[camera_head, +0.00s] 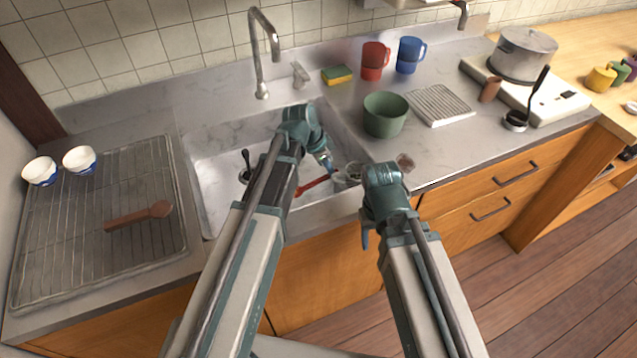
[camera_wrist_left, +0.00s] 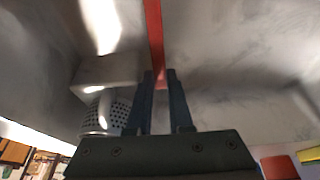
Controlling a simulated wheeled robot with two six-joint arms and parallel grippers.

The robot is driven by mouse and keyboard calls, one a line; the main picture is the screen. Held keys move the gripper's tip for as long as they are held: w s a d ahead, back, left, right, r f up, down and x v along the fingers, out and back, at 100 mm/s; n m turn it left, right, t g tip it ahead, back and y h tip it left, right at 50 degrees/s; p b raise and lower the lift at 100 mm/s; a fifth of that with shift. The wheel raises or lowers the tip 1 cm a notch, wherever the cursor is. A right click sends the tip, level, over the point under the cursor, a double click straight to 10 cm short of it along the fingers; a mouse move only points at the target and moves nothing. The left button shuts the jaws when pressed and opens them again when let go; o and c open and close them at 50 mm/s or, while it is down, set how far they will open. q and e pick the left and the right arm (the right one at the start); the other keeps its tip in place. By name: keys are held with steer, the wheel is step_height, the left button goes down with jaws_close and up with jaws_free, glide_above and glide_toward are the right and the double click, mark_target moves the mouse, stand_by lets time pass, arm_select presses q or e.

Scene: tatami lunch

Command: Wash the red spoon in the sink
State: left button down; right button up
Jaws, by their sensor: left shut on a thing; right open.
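The red spoon (camera_head: 314,184) is low inside the sink (camera_head: 215,150), and its red handle also shows in the left wrist view (camera_wrist_left: 153,35). My left gripper (camera_head: 329,165) is in the sink, with its fingers (camera_wrist_left: 160,90) shut on the spoon's handle. The spoon's far end is out of the wrist view, and my arm hides part of the sink. The tap (camera_head: 268,45) stands behind the sink, and I see no water running. My right gripper (camera_head: 366,236) is open and hangs in front of the counter edge, apart from the spoon.
A perforated metal piece (camera_wrist_left: 105,115) is close beside the left fingers. A black-handled utensil (camera_head: 246,163) lies in the sink. A drying rack (camera_head: 60,240) with a brown spoon (camera_head: 135,216) is on the left.

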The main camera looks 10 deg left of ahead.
arm_select(q)
steer(key=shift+a+r, duration=0.1)
steer(key=shift+r, duration=0.05)
stand_by(0.3)
step_height(320, 180, up, 14)
steer(key=p, duration=1.4)
steer(key=shift+r, duration=0.15)
steer(key=shift+p, duration=0.3)
stand_by(1.2)
step_height(320, 180, up, 5)
steer(key=p, duration=0.5)
steer(key=shift+s, duration=0.1)
